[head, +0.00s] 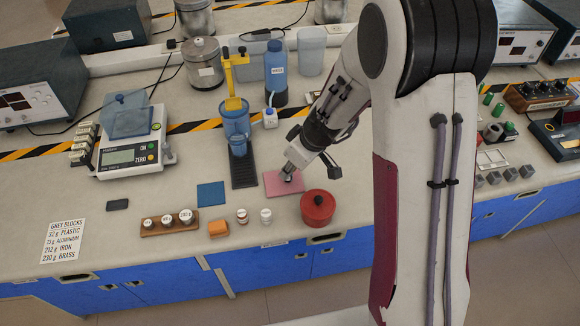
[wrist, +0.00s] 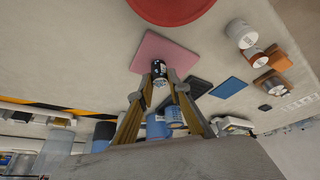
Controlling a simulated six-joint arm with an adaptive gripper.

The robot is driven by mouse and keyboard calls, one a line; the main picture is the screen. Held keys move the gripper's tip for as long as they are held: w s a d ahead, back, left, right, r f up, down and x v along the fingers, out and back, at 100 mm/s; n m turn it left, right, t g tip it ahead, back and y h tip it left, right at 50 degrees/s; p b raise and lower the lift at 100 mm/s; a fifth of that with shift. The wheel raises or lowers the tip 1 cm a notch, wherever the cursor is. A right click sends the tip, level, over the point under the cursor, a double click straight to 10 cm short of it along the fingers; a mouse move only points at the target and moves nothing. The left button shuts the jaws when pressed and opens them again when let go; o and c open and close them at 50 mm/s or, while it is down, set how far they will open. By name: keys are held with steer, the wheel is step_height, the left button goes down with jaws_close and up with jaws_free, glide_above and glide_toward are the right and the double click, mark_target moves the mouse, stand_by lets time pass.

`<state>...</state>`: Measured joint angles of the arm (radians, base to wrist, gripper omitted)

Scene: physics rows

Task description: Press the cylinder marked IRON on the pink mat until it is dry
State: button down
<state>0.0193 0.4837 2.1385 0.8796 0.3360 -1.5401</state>
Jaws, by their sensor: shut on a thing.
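My gripper (head: 292,172) reaches down over the mat from the upper right. In the wrist view my gripper (wrist: 163,88) is shut on a small dark cylinder with a pale end (wrist: 160,70), which is at the edge of the pink mat (wrist: 172,52). Its marking is too small to read, and I cannot tell whether it touches the mat. In the head view the gripper mostly hides it.
A blue mat (head: 211,194), an orange block (head: 218,228) and two small white jars (head: 266,216) lie to the left and front. A wooden rack (head: 167,223) holds labelled cylinders. A scale (head: 130,158) is at left.

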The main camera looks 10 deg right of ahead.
steer(key=shift+f, duration=0.45)
stand_by(1.6)
steer(key=shift+d+r, duration=0.3)
steer(key=shift+r, duration=0.35)
steer(key=shift+r, duration=0.1)
steer(key=shift+f, duration=0.75)
stand_by(2.6)
steer(key=shift+a+r, duration=0.1)
steer(key=shift+r, duration=0.1)
steer(key=shift+a+r, duration=0.2)
steer(key=shift+r, duration=0.25)
steer(key=shift+r, duration=0.1)
stand_by(0.4)
steer(key=shift+f, duration=0.25)
stand_by(0.5)
